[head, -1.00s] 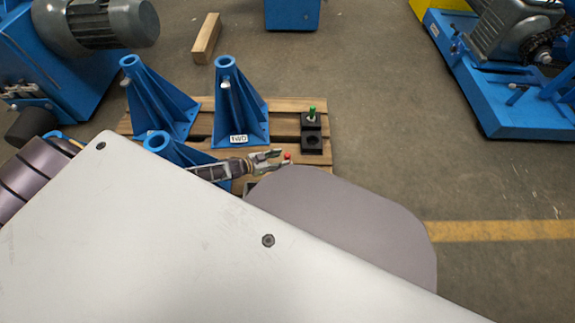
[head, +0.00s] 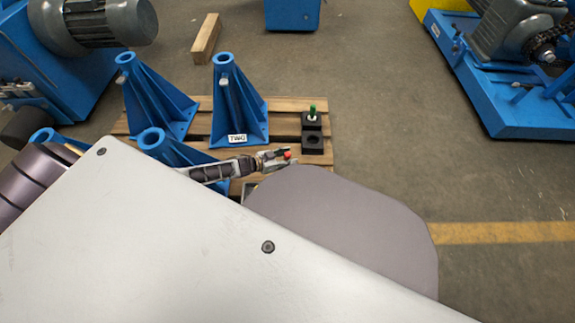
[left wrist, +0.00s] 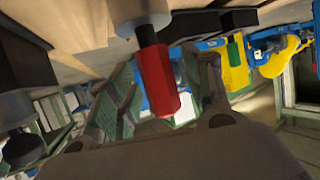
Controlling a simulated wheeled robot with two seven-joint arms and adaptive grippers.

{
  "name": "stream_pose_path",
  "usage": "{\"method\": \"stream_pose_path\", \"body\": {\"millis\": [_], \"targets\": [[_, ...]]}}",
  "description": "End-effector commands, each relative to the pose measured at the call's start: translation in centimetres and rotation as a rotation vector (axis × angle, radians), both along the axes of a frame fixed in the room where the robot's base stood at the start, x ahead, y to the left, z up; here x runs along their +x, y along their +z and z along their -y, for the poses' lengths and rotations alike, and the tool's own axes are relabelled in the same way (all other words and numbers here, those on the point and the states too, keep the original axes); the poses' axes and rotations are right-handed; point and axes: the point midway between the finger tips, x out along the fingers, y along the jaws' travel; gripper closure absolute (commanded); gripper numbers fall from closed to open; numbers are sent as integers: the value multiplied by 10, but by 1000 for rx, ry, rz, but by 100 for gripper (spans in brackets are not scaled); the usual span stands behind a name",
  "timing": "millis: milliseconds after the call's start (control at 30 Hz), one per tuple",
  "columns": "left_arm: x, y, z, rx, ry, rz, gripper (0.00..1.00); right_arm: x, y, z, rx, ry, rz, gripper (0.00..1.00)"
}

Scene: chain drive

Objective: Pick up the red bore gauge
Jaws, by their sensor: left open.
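My own grey body parts hide what lies below the gripper in the head view. My right gripper is not in view.
A wooden pallet (head: 285,105) carries several blue stands (head: 238,105) close to my left arm. A black block (head: 312,143) with a green-handled gauge (head: 312,112) stands just behind the gripper. Open floor (head: 390,120) lies to the right.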

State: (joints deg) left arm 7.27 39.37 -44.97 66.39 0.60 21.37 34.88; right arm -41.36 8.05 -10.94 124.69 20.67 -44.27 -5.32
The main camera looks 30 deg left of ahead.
Motion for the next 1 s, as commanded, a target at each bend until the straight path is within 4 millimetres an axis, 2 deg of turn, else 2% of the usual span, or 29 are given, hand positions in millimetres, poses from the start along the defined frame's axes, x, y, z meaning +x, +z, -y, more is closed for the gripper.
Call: {"method": "stream_pose_path", "body": {"millis": [400, 800, 1000], "targets": [[0, 0, 0, 0, 0, 0, 50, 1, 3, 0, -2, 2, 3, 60], [0, 0, 0, 0, 0, 0, 100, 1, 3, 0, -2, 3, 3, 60], [0, 0, 0, 0, 0, 0, 100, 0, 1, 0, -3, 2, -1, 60]]}}
